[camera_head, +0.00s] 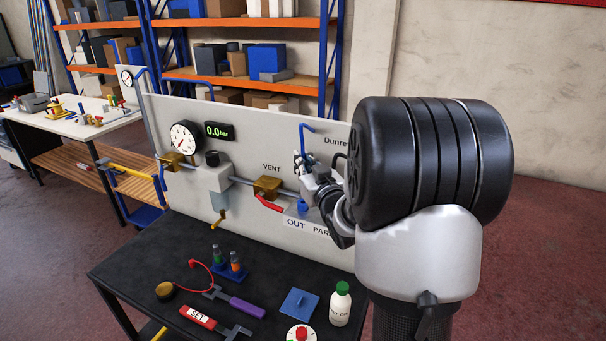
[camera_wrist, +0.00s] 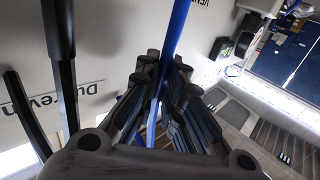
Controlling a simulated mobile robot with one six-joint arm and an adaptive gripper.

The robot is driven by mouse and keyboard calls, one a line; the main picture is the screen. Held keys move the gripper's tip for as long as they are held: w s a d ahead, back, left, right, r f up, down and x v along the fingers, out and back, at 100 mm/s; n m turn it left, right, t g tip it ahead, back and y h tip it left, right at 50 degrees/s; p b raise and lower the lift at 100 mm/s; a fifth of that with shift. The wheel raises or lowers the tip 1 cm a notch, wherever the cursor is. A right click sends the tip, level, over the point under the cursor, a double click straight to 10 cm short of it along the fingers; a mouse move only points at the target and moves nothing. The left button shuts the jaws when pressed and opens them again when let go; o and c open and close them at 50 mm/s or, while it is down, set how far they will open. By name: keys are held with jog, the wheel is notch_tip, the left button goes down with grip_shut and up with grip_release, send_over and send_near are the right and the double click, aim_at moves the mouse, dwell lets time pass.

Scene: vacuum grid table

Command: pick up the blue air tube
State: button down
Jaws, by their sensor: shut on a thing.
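The part of the tube inside the jaws is mostly hidden by the fingers. A blue piece (camera_head: 302,206) shows below my gripper, near the OUT label; I cannot tell whether it belongs to the tube.
The panel carries a gauge (camera_head: 185,138), a 0.0 bar display (camera_head: 219,131) and a VENT valve with a red handle (camera_head: 269,202).

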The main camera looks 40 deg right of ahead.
notch_tip(320, 180, up, 15)
jog(key=p, duration=0.3)
jog(key=shift+f, duration=0.1)
